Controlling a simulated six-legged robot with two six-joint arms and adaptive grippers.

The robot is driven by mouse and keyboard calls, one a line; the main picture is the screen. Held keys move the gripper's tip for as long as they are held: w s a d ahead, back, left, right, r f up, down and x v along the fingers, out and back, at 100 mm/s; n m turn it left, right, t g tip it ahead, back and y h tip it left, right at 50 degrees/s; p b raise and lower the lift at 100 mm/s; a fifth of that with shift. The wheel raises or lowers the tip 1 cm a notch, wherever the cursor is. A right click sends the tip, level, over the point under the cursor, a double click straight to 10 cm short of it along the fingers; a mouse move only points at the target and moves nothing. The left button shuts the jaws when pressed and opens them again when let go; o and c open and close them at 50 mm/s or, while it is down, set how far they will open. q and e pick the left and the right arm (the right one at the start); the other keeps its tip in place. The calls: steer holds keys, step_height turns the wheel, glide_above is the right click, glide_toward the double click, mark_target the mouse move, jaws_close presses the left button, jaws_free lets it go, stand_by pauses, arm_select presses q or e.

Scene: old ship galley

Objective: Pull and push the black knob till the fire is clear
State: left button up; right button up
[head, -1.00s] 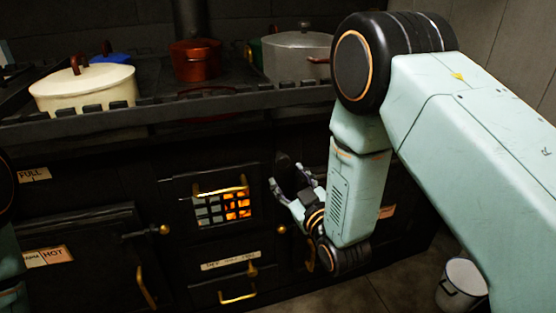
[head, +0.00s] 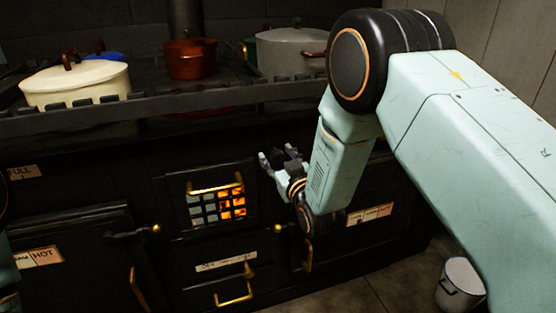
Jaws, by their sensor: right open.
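The black iron stove has a barred fire window (head: 216,205) at its middle. Orange fire (head: 233,205) glows in the window's right part, while its left part looks grey. My right gripper (head: 275,157) is open, just right of and above the fire window, close to the stove front. A dark shape shows at its fingers, but I cannot tell whether this is the black knob or part of the gripper. I cannot make out the knob elsewhere, and no contact can be made out. My left gripper is out of view; only a sliver of my left arm shows at the left edge.
A cream pot (head: 75,85), a red pot (head: 190,59) and a grey pot (head: 292,52) stand on the stove top behind a notched rail (head: 160,103). Brass handles, including the drawer handle (head: 234,293), stick out. A white bucket (head: 460,285) stands on the floor at right.

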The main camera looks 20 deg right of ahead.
steer(key=shift+s, duration=0.1)
steer(key=shift+c, duration=0.7)
jaws_close()
